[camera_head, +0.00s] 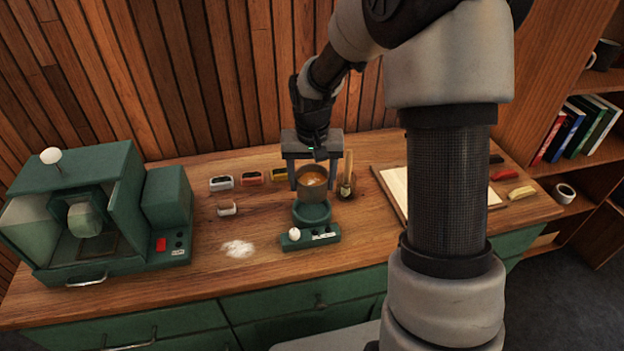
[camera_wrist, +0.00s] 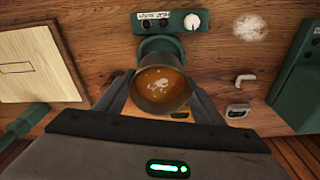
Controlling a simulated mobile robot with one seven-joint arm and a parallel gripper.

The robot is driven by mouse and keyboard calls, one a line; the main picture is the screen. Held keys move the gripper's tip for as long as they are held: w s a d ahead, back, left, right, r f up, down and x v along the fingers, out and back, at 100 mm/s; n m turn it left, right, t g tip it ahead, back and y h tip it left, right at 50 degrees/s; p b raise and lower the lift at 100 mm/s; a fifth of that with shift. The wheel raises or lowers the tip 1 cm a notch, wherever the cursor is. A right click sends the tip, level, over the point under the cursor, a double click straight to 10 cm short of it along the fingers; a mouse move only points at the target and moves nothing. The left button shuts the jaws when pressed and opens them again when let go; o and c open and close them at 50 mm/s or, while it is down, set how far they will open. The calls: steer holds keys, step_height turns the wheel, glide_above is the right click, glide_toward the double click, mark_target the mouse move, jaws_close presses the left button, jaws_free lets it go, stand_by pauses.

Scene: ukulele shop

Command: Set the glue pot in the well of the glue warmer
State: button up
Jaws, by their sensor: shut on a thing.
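The glue pot (camera_head: 312,192) is a small brown-grey pot with amber glue and pale flecks inside. My gripper (camera_head: 312,178) is shut on it, one finger on each side, and holds it upright. The glue warmer (camera_head: 313,236) is green, with a round well collar (camera_head: 312,213), a white knob and a small label. The pot appears directly over the well in the head view; its base hides the well opening, and I cannot tell whether it touches. In the wrist view the pot (camera_wrist: 162,88) sits between the fingers and overlaps the warmer's collar (camera_wrist: 160,47).
A green machine (camera_head: 95,215) stands at the left. White powder (camera_head: 237,248) lies left of the warmer. Small coloured blocks (camera_head: 250,178) lie behind it. A pale board (camera_head: 395,185) lies further right.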

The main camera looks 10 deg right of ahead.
steer(key=shift+r+p, duration=0.25)
steer(key=shift+p, duration=0.6)
steer(key=b, duration=0.5)
glide_above(312, 213)
steer(key=shift+w+f, duration=0.15)
steer(key=shift+f, duration=3.35)
steer(key=shift+s+f, duration=0.25)
